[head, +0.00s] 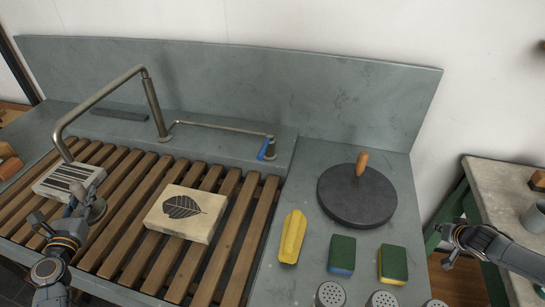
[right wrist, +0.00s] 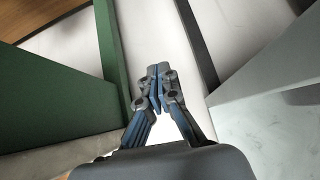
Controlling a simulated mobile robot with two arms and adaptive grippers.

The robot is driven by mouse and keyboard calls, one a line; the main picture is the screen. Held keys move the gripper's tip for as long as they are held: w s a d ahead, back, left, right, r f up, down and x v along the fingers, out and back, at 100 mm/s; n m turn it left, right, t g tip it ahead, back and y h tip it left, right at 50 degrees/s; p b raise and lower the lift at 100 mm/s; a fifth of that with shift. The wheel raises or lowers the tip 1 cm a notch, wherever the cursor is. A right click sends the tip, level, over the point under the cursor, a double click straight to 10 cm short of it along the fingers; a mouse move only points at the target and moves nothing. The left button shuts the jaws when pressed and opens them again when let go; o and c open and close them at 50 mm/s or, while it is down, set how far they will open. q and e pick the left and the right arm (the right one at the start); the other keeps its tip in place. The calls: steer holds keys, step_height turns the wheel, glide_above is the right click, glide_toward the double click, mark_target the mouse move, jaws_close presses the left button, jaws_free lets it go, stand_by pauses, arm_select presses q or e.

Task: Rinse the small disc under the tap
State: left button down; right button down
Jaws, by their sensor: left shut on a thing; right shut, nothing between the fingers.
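My left gripper (head: 75,208) is at the lower left of the head view, over the slatted rack. It is shut on a small grey disc (head: 96,210), partly hidden by the fingers. The tap (head: 101,97) is a bent metal pipe whose open end points down above the striped stone, behind and a little left of the disc. No water shows at its end. A blue lever (head: 266,149) sits on the thin pipe to the right. My right gripper (head: 447,243) is shut and empty, right of the counter; it also shows in the right wrist view (right wrist: 158,88).
A striped stone (head: 70,181) and a leaf-printed stone (head: 186,213) lie on the wooden slats (head: 225,215). A large dark disc with a wooden handle (head: 357,195), a yellow object (head: 292,237), two sponges (head: 341,254) and several shakers stand right. A side table (head: 500,185) is far right.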

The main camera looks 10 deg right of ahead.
steer(key=w+d+r+m+t+h, duration=0.1)
steer(key=w+d+r, duration=0.15)
steer(key=r, duration=0.55)
steer(key=w+d+r+t+h, duration=0.1)
steer(key=w+r, duration=0.3)
steer(key=r, duration=0.5)
steer(key=w+d+r+m+t+h, duration=0.1)
steer(key=w+d+r, duration=0.15)
steer(key=r, duration=0.55)
steer(key=m+t+y, duration=0.4)
steer(key=m+y, duration=0.1)
steer(key=y, duration=0.7)
glide_toward(265, 146)
steer(key=shift+a+f+x, duration=0.15)
steer(key=shift+f+x, duration=0.05)
steer(key=shift+x, duration=1)
steer(key=shift+a+f+x, duration=0.1)
steer(key=shift+f+x, duration=0.05)
steer(key=shift+x, duration=1.05)
steer(key=shift+s, duration=0.15)
